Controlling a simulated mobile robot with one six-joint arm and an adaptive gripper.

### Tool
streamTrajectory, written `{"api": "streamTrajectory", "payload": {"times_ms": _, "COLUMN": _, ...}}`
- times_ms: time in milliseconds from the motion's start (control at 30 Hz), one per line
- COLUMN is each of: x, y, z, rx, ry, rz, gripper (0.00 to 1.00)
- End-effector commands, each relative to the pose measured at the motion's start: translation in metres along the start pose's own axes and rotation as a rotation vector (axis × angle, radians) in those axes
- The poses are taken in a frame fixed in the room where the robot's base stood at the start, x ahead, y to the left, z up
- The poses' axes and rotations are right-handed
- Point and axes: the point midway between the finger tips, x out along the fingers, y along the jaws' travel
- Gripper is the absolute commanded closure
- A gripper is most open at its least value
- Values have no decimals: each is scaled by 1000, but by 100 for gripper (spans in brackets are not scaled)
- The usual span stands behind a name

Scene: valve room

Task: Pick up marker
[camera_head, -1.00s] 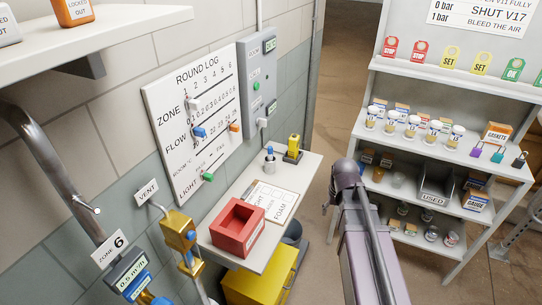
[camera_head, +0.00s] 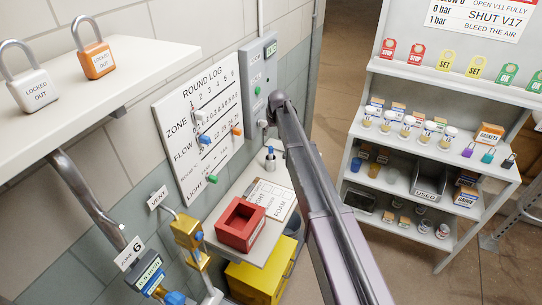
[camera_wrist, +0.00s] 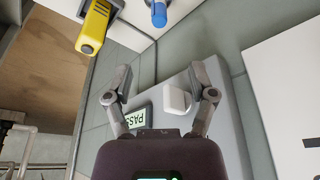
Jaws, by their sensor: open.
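The marker, with a blue cap (camera_head: 270,151), appears to stand upright in a small holder on the wall shelf (camera_head: 225,212), beside the round log board. A blue cylinder, apparently the marker (camera_wrist: 158,14), shows at the top edge of the wrist view, cut off by the frame. My gripper (camera_wrist: 159,72) is open and empty in the wrist view, its fingers spread on either side of a white knob on the grey wall panel. The marker lies beyond the fingertips, apart from them. In the head view my arm hides the gripper.
The grey panel (camera_head: 258,65) hangs close to my arm. A yellow device (camera_wrist: 95,27) stands near the marker. A red open box (camera_head: 241,225) sits on the wall shelf. Padlocks stand on the upper white shelf (camera_head: 120,85). A rack (camera_head: 440,165) of jars is at right.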

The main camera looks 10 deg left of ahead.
Motion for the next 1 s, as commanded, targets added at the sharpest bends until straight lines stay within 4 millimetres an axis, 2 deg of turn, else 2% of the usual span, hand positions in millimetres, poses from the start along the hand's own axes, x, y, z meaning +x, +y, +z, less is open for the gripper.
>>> {"api": "streamTrajectory", "payload": {"times_ms": 433, "x": 6, "y": 1, "z": 2, "rx": 2, "ry": -1, "rz": 1, "gripper": 28}}
{"api": "streamTrajectory", "payload": {"times_ms": 1000, "x": 50, "y": 3, "z": 2, "rx": 4, "ry": -1, "rz": 1, "gripper": 28}}
